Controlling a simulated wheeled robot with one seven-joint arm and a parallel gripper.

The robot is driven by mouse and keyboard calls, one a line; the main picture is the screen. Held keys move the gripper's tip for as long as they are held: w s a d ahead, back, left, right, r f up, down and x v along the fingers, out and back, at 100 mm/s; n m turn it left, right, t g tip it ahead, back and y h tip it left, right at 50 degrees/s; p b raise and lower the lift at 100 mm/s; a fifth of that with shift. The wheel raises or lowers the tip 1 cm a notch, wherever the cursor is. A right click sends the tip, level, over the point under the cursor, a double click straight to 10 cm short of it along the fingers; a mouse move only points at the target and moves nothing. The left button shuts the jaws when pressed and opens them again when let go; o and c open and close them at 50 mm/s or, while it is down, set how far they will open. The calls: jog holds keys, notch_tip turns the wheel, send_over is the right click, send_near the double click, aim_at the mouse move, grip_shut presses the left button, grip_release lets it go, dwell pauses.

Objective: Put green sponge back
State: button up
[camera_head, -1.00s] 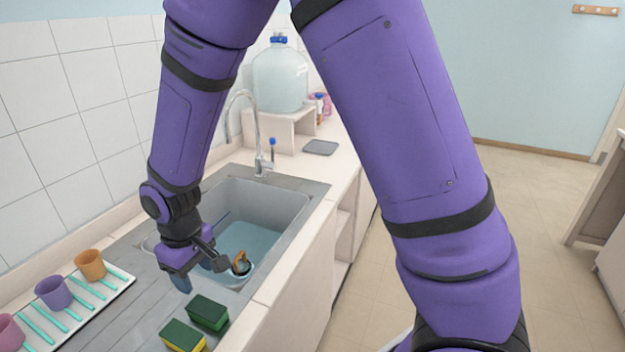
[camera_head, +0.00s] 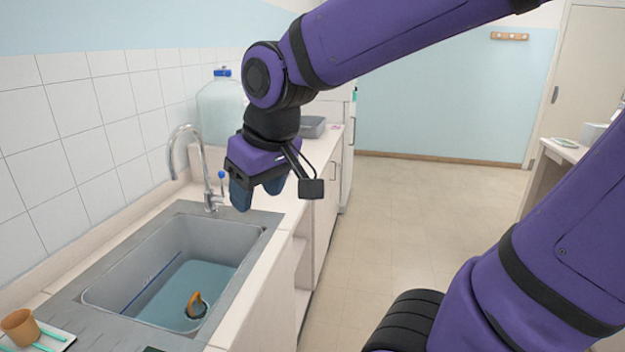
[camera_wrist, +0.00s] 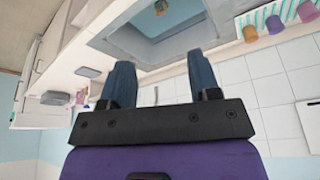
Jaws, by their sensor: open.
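My gripper (camera_head: 258,192) is open and empty, raised above the counter near the tap, past the far right corner of the sink. In the wrist view its two blue fingers (camera_wrist: 160,68) are apart with nothing between them. A small dark green sliver (camera_head: 153,349) shows at the bottom edge of the head view, beside the sink's near edge; it looks like the top of a green sponge, mostly cut off. No whole sponge is in view now.
The sink (camera_head: 225,240) holds water and an orange-and-dark object (camera_head: 196,305). The tap (camera_head: 205,165) and a large water bottle (camera_head: 218,105) stand behind. An orange cup (camera_head: 20,327) is on a rack at lower left. The floor at right is clear.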

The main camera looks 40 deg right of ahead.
jog(key=s+d+r+m+t, duration=0.1)
jog(key=s+d, duration=0.3)
jog(key=s, duration=0.4)
jog(key=shift+r+m+h, duration=0.3)
jog(key=shift+r+m, duration=0.1)
jog(key=shift+r, duration=0.45)
